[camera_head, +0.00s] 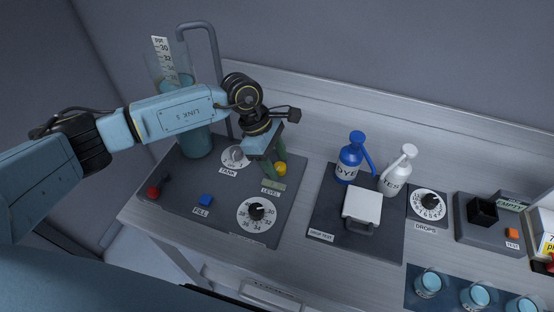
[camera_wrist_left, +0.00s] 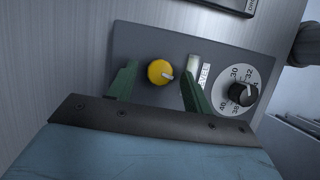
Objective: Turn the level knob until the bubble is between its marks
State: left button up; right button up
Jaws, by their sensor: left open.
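The yellow level knob (camera_head: 280,169) sits on the dark panel behind the LEVEL label; its pale pointer shows in the left wrist view (camera_wrist_left: 160,71). The small level vial (camera_head: 277,185) lies beside the knob and is partly behind a finger in the wrist view (camera_wrist_left: 194,61). The bubble and its marks are too small to make out. My left gripper (camera_head: 272,162) is open, with its green fingers on either side of the knob in the wrist view (camera_wrist_left: 158,74). I cannot tell whether they touch it. My right gripper is not in view.
A white numbered dial (camera_head: 257,214), a TANK dial (camera_head: 235,157), a blue FILL button (camera_head: 205,200) and a red knob (camera_head: 153,192) share the panel. A tall water cylinder (camera_head: 196,143) stands behind. Bottles (camera_head: 349,164) and cups (camera_head: 428,285) are to the right.

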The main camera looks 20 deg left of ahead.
pick_arm(q)
jog(key=b+v, duration=0.1)
jog(key=v, duration=1.2)
jog(key=shift+d, duration=0.1)
